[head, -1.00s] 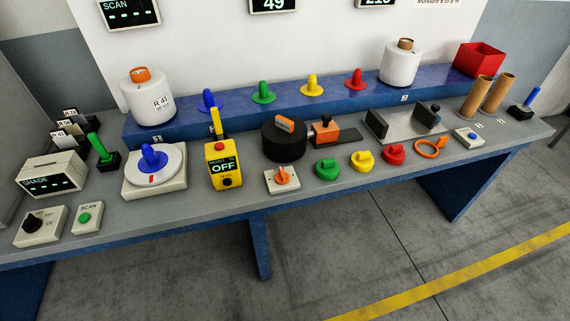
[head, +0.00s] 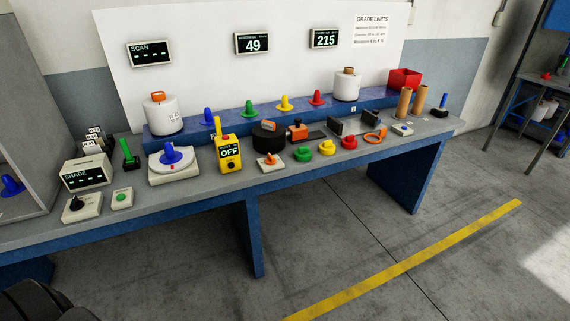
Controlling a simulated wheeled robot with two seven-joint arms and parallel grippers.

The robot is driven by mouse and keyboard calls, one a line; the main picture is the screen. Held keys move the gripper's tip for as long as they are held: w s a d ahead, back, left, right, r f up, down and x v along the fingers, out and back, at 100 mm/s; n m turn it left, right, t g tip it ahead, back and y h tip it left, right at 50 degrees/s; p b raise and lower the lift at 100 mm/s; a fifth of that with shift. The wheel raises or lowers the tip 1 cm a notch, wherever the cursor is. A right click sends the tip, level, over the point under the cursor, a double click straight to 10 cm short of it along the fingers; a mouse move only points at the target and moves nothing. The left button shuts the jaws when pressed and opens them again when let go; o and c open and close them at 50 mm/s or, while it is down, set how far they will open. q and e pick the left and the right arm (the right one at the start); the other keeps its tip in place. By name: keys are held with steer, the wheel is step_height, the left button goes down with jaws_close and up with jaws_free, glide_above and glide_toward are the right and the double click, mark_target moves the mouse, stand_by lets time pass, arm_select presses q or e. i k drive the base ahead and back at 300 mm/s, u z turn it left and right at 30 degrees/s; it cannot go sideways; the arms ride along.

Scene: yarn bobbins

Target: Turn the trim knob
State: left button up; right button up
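An orange knob (head: 269,159) sits on a small pale plate at the front edge of the bench, right of the yellow box. A black knob (head: 76,203) sits on a pale box at the front left. The yellow box (head: 229,154) reads OFF and has a dark knob on its lower face. No label that I can read says which knob is the trim knob. Neither of my grippers shows in the head view.
The floor before the bench is clear, with a yellow line (head: 405,260).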

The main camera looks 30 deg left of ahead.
mark_target(270, 160)
steer(key=z, duration=0.6)
steer(key=i, duration=1.55)
steer(key=u, duration=0.05)
